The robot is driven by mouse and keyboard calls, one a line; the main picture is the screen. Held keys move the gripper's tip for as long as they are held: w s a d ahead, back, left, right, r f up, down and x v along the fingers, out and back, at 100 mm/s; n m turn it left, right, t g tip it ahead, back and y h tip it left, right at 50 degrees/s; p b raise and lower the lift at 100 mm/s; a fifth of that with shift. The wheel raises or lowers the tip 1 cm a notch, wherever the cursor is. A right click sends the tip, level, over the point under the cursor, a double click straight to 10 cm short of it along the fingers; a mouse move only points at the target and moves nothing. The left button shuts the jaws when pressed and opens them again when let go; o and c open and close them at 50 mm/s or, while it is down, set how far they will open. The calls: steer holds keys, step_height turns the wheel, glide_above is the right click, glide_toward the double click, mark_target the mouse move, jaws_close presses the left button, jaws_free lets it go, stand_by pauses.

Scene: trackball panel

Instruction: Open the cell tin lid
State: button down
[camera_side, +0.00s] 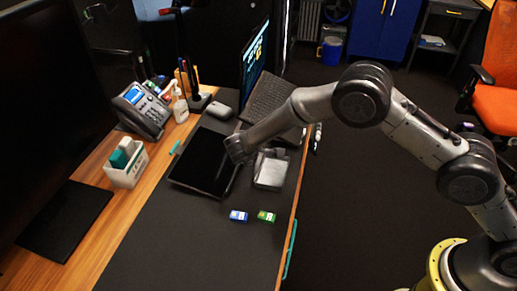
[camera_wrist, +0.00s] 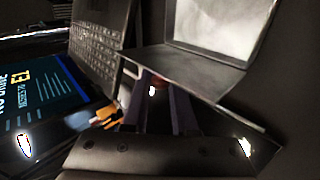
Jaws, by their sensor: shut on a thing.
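The cell tin (camera_side: 270,171) is a small silver-grey box on the dark desk mat, right of the black flat panel. In the wrist view, a pale silver panel with a dark rim (camera_wrist: 212,27) meets a dark grey flap, which I take as the tin lid (camera_wrist: 185,67), at an angle. My gripper (camera_side: 250,154) is low beside the tin's upper left side. In the wrist view, my gripper (camera_wrist: 162,85) has its fingers close together at the lid's near edge, shut on it. The exact contact is dark and partly hidden; how far the lid stands open is unclear.
A black flat panel (camera_side: 203,161) lies left of my gripper. A laptop keyboard (camera_side: 268,98) is behind the tin. The desk's right edge is close; the front mat (camera_side: 190,245) is clear.

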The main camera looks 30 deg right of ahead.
steer(key=shift+w+a+f+n+g+h, duration=0.45)
steer(key=shift+w+a+n+g+h, duration=0.15)
steer(key=shift+g+h, duration=0.25)
steer(key=c, duration=0.7)
jaws_free()
steer(key=shift+c, duration=0.2)
steer(key=shift+a+r, duration=0.1)
steer(key=shift+r, duration=0.05)
steer(key=shift+s+a+r, duration=0.1)
steer(key=shift+a+r, duration=0.1)
steer(key=v, duration=1.3)
